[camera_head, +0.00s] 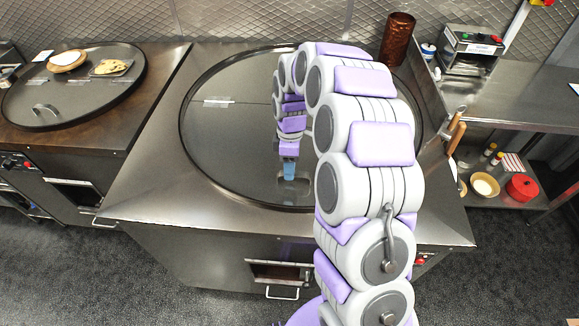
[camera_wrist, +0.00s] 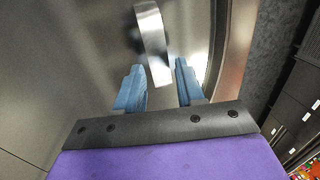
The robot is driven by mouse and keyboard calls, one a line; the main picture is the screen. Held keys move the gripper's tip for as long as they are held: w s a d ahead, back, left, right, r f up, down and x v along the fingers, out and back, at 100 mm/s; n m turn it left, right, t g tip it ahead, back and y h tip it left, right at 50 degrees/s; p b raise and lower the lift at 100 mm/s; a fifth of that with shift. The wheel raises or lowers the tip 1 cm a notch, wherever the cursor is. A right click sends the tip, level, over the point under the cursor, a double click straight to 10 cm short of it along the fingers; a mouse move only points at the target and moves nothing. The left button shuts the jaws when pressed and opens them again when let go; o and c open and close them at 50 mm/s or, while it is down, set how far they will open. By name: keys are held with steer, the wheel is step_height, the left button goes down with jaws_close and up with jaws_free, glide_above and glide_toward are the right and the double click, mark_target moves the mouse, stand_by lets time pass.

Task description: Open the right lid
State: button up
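The right lid (camera_head: 235,140) is a large round dark metal disc lying flat on the right-hand tandoor counter. Its middle and right side are partly hidden by my arm. My gripper (camera_head: 289,170) points down over the lid's front part, close to its handle. In the wrist view, the lid's handle (camera_wrist: 152,40) is a shiny curved metal strip. My gripper (camera_wrist: 160,78) shows there with its two blue fingers apart, and the near end of the strip appears between them. I cannot tell whether either finger touches it.
A left lid (camera_head: 75,100) on the neighbouring counter bears a bowl (camera_head: 67,61) and a board with bread (camera_head: 110,68). A copper-coloured cylinder (camera_head: 397,38) stands behind the right lid. A shelf unit (camera_head: 530,100) stands at right, with a red pot (camera_head: 522,187) below.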

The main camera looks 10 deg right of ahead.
steer(key=shift+d, duration=0.15)
jaws_close()
stand_by(0.6)
